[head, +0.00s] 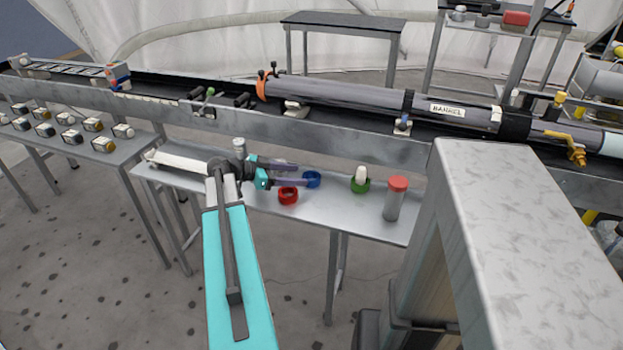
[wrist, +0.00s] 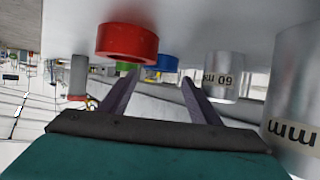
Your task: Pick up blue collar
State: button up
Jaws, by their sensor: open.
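The blue collar (head: 312,179) is a small ring lying on the grey metal table. In the wrist view, which looks upside down, the blue collar (wrist: 166,63) shows between and beyond my finger tips, partly behind the red collar. My gripper (head: 301,175) is open and empty, low over the table, pointing right with its tips close to the blue collar. The gripper's two dark fingers (wrist: 161,80) are spread apart in the wrist view. I cannot tell whether a finger touches the collar.
The red collar (head: 288,196) lies just in front of the blue one. The green collar (head: 360,185), with a white piece standing at it, is further right. A red-topped grey cylinder (head: 394,201) stands near the right end. The rail with the barrel (head: 350,96) runs behind.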

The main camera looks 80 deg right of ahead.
aim_at(317, 177)
jog(key=shift+p+x, duration=0.4)
jog(key=shift+x, duration=2.15)
jog(key=c, duration=0.9)
